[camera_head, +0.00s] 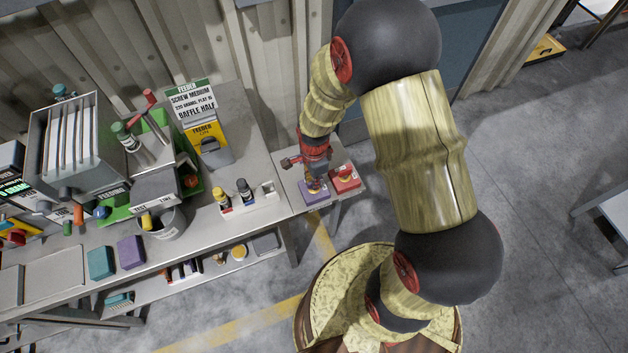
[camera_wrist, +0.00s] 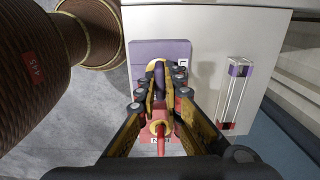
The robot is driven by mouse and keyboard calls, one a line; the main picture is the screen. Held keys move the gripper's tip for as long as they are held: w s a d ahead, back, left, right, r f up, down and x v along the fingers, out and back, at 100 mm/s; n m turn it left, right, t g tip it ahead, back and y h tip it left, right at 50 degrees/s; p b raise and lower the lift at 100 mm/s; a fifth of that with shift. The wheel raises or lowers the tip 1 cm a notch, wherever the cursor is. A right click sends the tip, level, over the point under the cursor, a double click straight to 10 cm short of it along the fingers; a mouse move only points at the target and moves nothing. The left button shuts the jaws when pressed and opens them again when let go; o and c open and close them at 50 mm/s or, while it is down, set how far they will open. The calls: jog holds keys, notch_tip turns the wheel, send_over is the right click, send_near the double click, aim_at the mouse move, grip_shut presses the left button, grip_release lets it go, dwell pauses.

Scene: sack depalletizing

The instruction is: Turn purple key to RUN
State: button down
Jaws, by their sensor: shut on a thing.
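The purple key (camera_wrist: 158,74) stands in the yellow round lock on top of the purple box (camera_wrist: 142,49) in the wrist view. My gripper (camera_wrist: 159,88) is shut on the purple key, with its fingers on either side of it. In the head view my gripper (camera_head: 314,184) reaches down over the purple box (camera_head: 312,197), which sits on the small side table. The fingers hide much of the lock, and a label beside it is partly covered, so I cannot read the key's position.
A red box (camera_head: 346,182) with its own red key (camera_wrist: 160,140) stands close beside the purple one, beneath my fingers in the wrist view. A clear rack (camera_wrist: 234,98) with purple and red marks lies to the right. The left workbench (camera_head: 252,146) is crowded.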

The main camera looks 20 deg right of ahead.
jog(key=shift+m, duration=1.6)
jog(key=shift+n, duration=0.7)
jog(key=c, duration=1.9)
grip_release()
jog(key=shift+o, duration=0.3)
notch_tip(320, 180, up, 12)
